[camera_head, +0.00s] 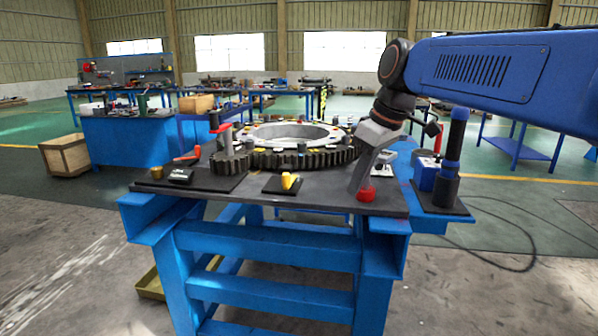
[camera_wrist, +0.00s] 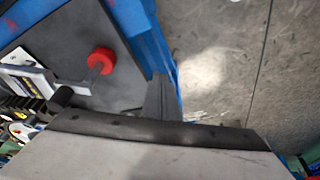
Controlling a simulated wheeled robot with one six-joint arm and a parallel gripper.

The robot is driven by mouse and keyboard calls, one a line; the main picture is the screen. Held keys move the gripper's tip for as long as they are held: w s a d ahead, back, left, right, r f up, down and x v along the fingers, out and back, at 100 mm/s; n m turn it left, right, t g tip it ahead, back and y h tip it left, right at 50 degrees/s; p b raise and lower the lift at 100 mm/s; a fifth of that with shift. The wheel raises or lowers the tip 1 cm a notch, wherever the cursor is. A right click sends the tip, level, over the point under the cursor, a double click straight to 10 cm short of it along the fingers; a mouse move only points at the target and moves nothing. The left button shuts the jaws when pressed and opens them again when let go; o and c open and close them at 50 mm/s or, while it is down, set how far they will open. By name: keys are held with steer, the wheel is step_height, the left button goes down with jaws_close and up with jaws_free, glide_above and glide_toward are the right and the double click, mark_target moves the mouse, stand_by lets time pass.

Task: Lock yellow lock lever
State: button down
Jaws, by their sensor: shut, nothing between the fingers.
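A small yellow lever (camera_head: 290,181) stands on a small dark plate near the front middle edge of the stand's top. My gripper (camera_head: 361,188) reaches down over the front right part of the stand, to the right of the yellow lever and apart from it. The gripper is shut and empty. In the wrist view my gripper's dark fingers (camera_wrist: 161,97) show beside the blue edge of the stand. The yellow lever cannot be made out in the wrist view.
A red knob (camera_head: 366,194) is close to my fingertips; it also shows in the wrist view (camera_wrist: 101,61). A large toothed ring (camera_head: 300,158) lies behind the lever. A red-handled lever (camera_head: 188,155) is at left. A dark cylinder with a blue top (camera_head: 453,160) stands at right.

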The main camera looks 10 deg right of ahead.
steer(key=w+a+r+n, duration=0.2)
steer(key=w+r, duration=0.1)
steer(key=w, duration=0.2)
steer(key=w+a+r+n+g+y, duration=0.1)
steer(key=w+r+n, duration=0.1)
steer(key=w+r, duration=0.2)
steer(key=shift+w+a+n, duration=0.4)
steer(key=shift+w, duration=0.35)
steer(key=x, duration=0.9)
steer(key=shift+a+f, duration=0.3)
steer(key=a, duration=0.1)
steer(key=w+a, duration=0.1)
steer(key=shift+w+a+f, duration=0.1)
steer(key=shift+w+a, duration=0.1)
steer(key=shift+a, duration=0.15)
steer(key=shift+w+a, duration=0.2)
steer(key=shift+a, duration=0.25)
steer(key=shift+a, duration=0.15)
